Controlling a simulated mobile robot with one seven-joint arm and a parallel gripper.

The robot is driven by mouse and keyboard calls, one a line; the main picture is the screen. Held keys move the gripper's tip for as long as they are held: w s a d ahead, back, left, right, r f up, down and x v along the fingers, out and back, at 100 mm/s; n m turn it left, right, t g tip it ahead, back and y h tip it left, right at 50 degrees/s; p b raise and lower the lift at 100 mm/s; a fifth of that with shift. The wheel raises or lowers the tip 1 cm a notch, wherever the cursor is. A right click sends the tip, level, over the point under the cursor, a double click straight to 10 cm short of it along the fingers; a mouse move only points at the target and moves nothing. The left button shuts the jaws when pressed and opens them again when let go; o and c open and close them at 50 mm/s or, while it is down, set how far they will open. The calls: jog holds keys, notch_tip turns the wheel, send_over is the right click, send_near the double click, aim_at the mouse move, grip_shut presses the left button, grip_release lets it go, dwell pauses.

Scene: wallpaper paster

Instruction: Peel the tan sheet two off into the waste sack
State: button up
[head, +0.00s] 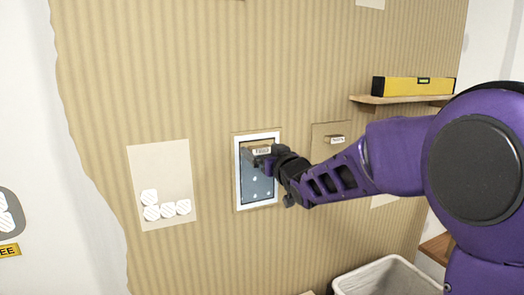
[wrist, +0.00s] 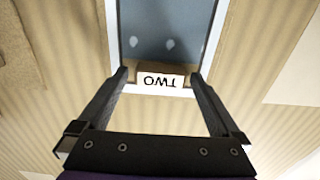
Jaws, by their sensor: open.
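The tab of tan sheet two (wrist: 147,71) shows in the wrist view, with a white label reading TWO, upside down. It sits at the edge of a white frame around a blue-grey panel (wrist: 165,28) with pale spots. In the head view the label (head: 261,151) is near the top of that framed panel (head: 246,185). My gripper (wrist: 158,76) is open, its fingertips on either side of the tab; I cannot tell whether they touch it. My gripper (head: 264,161) partly hides the panel in the head view. The waste sack (head: 385,277) is a pale open-topped container at the bottom right.
A second tan sheet with a labelled tab (head: 337,140) is right of the frame, partly behind my arm. A shelf (head: 385,100) holds a yellow level (head: 418,86). A pale patch (head: 160,170) with several white discs is at left.

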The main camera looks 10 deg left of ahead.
jog(key=shift+c, duration=0.3)
jog(key=c, duration=1.3)
jog(key=shift+o, duration=0.2)
jog(key=shift+s, duration=0.1)
jog(key=shift+d, duration=0.1)
jog(key=shift+b+v, duration=0.5)
jog(key=shift+v, duration=1.85)
jog(key=shift+s+d, duration=0.1)
jog(key=shift+s, duration=0.05)
jog(key=v, duration=0.6)
jog(key=shift+s+d, duration=0.2)
jog(key=shift+s, duration=0.15)
jog(key=shift+r, duration=0.15)
